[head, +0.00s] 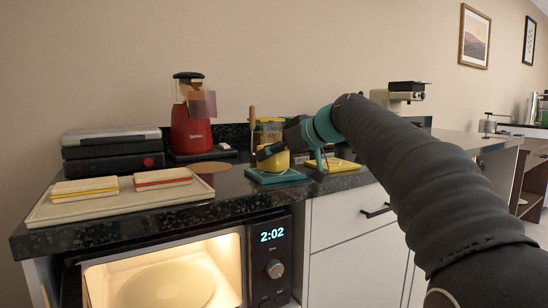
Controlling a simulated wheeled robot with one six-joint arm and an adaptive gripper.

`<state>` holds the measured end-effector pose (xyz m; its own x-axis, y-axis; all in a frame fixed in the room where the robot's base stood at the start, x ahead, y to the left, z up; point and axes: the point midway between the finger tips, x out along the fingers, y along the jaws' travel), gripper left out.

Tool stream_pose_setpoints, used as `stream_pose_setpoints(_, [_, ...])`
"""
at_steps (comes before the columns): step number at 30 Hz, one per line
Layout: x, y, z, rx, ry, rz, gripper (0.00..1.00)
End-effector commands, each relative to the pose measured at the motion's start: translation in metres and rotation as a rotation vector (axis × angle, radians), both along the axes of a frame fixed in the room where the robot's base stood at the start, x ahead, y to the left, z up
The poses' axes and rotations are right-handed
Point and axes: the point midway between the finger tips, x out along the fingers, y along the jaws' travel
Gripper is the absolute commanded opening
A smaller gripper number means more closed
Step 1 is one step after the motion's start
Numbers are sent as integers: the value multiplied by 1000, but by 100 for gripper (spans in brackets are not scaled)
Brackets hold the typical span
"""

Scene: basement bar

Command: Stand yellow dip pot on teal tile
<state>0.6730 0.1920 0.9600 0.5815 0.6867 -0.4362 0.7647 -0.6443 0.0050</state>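The yellow dip pot (273,163) shows in the head view at the back part of the teal tile (277,179), on the dark counter. It looks upright; I cannot tell whether its base rests on the tile or is just above it. My gripper (272,153) reaches in from the right with its dark fingertips at the top of the pot. The fingers partly cover the pot, and the far finger is hidden, so I cannot tell whether they are closed on it.
A yellow tile (342,166) lies right of the teal one. A jar (270,131) stands close behind the pot. A red blender (190,130), a black press (110,148) and a tray (130,203) with sandwiches are left. An open, lit microwave (170,275) is below the counter.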

Motion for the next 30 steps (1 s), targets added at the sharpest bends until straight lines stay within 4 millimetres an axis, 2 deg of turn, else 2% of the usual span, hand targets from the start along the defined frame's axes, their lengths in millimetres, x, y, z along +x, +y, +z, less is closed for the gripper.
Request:
stream_pose_setpoints(14, [0, -1, -7, 1, -2, 0, 20])
stream_pose_setpoints(15, [0, -1, -6, 0, -1, -1, 74])
stream_pose_setpoints(17, [0, -1, -6, 0, -1, -1, 89])
stream_pose_setpoints(26, [0, -1, -5, 0, -1, -1, 89])
stream_pose_setpoints(30, [0, -1, 1, 0, -1, -1, 89])
